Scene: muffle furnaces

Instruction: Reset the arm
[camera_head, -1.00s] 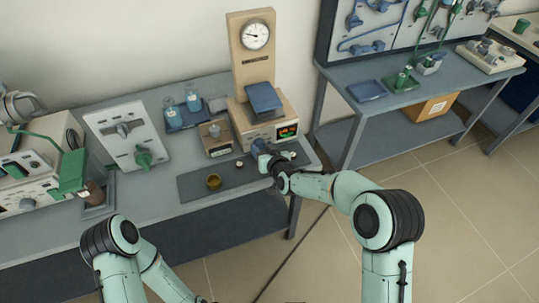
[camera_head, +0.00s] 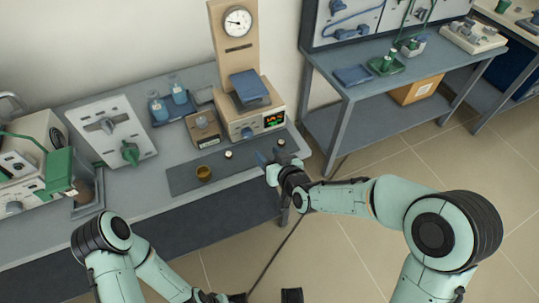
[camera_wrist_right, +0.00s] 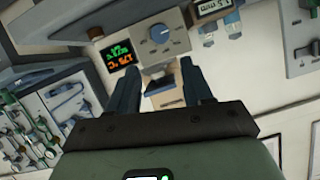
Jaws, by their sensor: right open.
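My right gripper (camera_head: 268,160) is at the front right of the left bench, over or just in front of the dark mat's right end. Its two fingers are apart and empty in the right wrist view (camera_wrist_right: 158,90).
A second bench (camera_head: 375,108) stands right, with a cardboard box (camera_head: 416,88) below. The floor between is clear.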

